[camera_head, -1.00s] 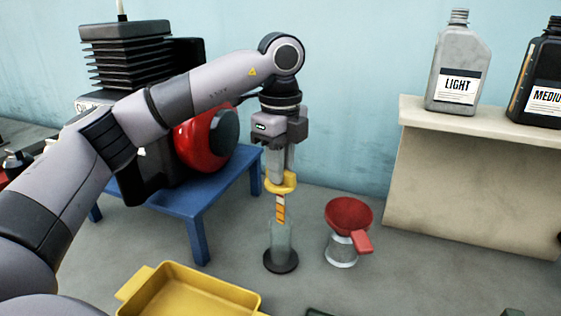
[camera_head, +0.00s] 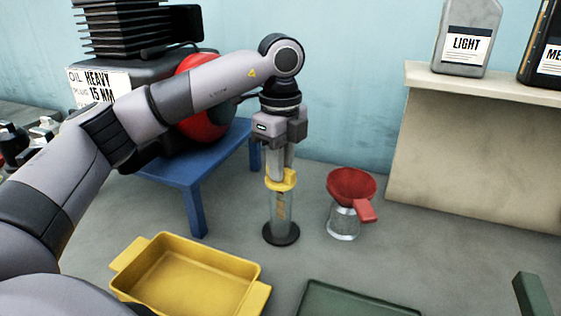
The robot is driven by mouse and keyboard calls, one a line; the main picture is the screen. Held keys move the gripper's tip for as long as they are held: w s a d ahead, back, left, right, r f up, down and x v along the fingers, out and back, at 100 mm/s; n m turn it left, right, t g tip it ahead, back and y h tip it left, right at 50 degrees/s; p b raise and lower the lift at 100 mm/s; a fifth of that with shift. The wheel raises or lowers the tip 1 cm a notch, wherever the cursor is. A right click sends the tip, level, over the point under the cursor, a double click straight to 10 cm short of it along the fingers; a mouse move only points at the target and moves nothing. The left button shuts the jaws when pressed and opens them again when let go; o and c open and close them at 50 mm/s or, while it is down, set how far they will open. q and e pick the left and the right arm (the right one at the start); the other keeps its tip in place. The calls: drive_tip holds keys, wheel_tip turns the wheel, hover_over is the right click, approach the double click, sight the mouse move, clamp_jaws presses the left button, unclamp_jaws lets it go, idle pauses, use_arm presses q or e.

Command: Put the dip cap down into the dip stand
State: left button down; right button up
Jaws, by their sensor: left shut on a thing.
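The yellow dip cap (camera_head: 281,181) is in my left gripper (camera_head: 281,168), which points straight down and is shut on it. The cap sits at the top of the dip stand (camera_head: 281,222), a clear upright tube on a dark round base. The cap's striped stick shows through the tube wall, inside the stand. Whether the cap rests fully on the tube's rim is hard to tell at this size. My right gripper is not in view.
A red funnel (camera_head: 351,186) sits on a clear jar (camera_head: 342,222) right of the stand. A yellow tray (camera_head: 262,298) and a green tray (camera_head: 305,290) lie in front. A blue table (camera_head: 190,175) with the engine (camera_head: 130,70) stands left. A shelf (camera_head: 480,160) holds oil bottles (camera_head: 468,38).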

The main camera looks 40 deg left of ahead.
use_arm(q)
drive_tip(key=shift+f+b, duration=0.7)
drive_tip(key=shift+f, duration=0.55)
drive_tip(key=c, duration=1)
unclamp_jaws()
drive_tip(key=shift+r, duration=0.1)
